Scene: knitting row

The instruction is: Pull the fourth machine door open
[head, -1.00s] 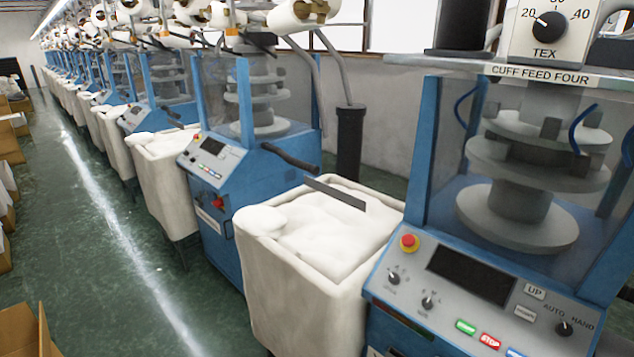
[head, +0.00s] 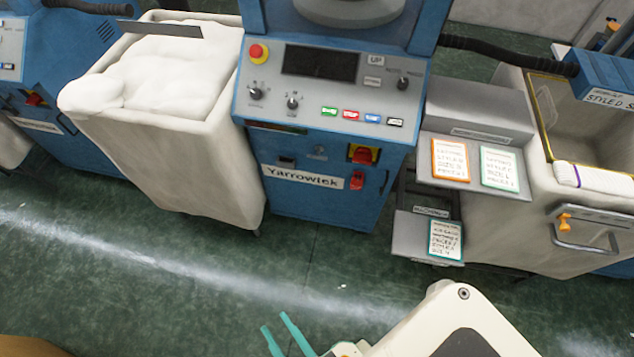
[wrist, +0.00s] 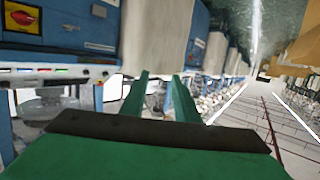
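The machine (head: 325,130) in the middle of the head view is blue with a grey control panel. It is the one signed CUFF FEED FOUR in the earlier view. Its blue lower front door (head: 315,205) bears a Yarrowtek label and looks shut. A black handle (head: 385,182) is at the right edge, beside a red latch (head: 357,182) and a red switch (head: 362,154). My gripper (head: 275,322) has green fingers, low in the head view, apart from the machine and over the floor. In the wrist view my gripper (wrist: 160,78) is open, with nothing between its fingers.
A white fabric bin (head: 175,150) stands left of the machine. Grey card trays (head: 470,185) jut out at the right, beside another bin (head: 500,225) with a metal bar handle (head: 585,240). The green floor (head: 150,280) before the machine is clear.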

